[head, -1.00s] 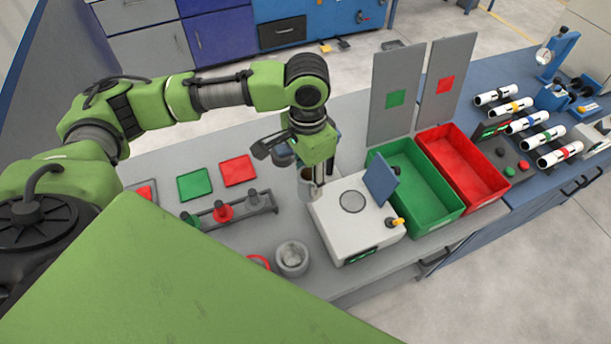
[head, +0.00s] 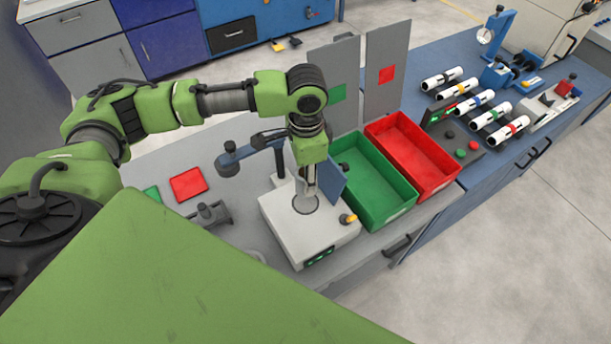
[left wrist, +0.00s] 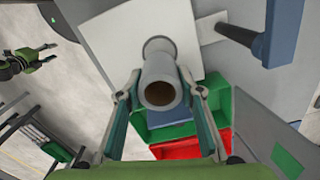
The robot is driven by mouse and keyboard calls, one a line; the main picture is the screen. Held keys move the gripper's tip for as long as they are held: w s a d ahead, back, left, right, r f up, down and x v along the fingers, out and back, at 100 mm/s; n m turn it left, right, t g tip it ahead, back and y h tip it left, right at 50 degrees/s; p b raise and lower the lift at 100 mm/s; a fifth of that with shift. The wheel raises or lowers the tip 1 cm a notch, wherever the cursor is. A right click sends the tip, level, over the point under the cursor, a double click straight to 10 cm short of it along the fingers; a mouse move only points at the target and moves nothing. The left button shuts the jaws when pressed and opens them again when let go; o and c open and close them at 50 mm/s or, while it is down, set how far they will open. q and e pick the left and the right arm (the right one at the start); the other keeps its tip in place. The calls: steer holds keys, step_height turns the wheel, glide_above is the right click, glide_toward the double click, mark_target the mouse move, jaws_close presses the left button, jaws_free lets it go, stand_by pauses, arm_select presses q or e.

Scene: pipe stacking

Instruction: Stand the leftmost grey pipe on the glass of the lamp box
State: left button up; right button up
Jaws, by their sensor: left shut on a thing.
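My left gripper (head: 309,187) points down over the white lamp box (head: 283,228). It is shut on a grey pipe (left wrist: 159,73), which stands upright between the fingers; its open brown-lined end faces the camera in the left wrist view. The pipe's far end lies over the round glass (head: 305,205) of the lamp box; I cannot tell whether it touches. Fingers hide most of the pipe in the head view. My right gripper (left wrist: 52,52) shows small at the left wrist view's upper left, apparently open and empty, away from the table.
The box's blue flap (head: 333,181) stands tilted close beside the gripper. A green bin (head: 384,216) and a red bin (head: 433,188) are to the right. A rack with a grey pipe (head: 207,211) is left. A blue-headed stand (head: 245,152) is behind the box.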

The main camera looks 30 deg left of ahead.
mark_target(305, 203)
arm_select(q)
steer(key=shift+s+f+b, duration=0.1)
steer(key=shift+f+b, duration=1.3)
steer(key=shift+f, duration=1.15)
steer(key=shift+f, duration=0.2)
steer(key=shift+f, duration=0.45)
steer(key=o, duration=1.2)
steer(key=shift+o, duration=0.2)
step_height(305, 203, up, 12)
